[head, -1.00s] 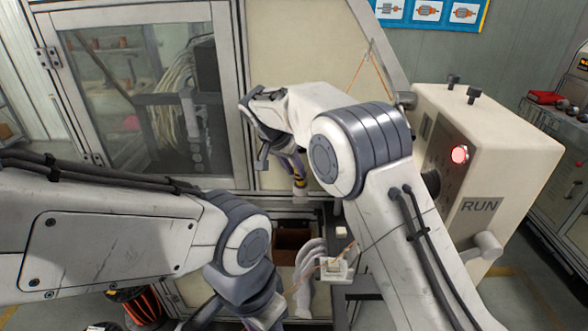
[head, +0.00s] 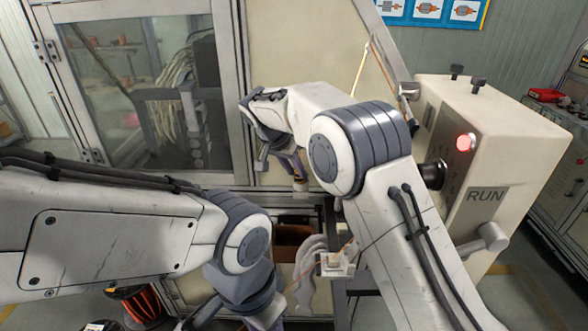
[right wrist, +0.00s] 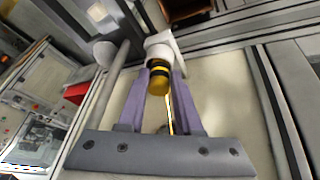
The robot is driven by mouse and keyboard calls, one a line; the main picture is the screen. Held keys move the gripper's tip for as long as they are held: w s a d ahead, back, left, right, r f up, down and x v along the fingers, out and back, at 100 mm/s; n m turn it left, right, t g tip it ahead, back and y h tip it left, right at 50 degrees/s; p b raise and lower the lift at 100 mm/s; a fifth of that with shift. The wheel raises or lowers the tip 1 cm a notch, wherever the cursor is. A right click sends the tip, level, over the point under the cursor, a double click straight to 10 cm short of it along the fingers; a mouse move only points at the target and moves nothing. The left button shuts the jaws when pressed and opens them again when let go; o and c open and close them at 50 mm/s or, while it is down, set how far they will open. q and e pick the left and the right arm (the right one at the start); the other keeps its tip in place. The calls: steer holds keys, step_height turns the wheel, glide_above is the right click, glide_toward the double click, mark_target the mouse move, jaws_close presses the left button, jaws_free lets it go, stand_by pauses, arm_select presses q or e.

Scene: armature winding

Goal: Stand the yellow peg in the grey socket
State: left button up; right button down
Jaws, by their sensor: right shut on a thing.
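The yellow peg (right wrist: 158,86) has a dark band and sits between the purple fingers of my right gripper (head: 299,180), with one end facing the right wrist camera. That gripper is shut on it. In the head view the gripper is in front of the pale machine panel, and the peg is hard to make out there. A whitish round part (right wrist: 161,46) shows just beyond the peg in the right wrist view. I cannot tell whether it is the grey socket or whether the peg touches it.
A cream control box (head: 480,165) marked RUN, with a lit red button (head: 465,142), stands to the right. A glass-doored cabinet (head: 150,100) is at the left. A small white fixture (head: 336,264) and pale hoses are below the right gripper. An orange wire spool (head: 141,304) is at lower left.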

steer(key=shift+f, duration=0.1)
steer(key=c, duration=0.5)
jaws_free()
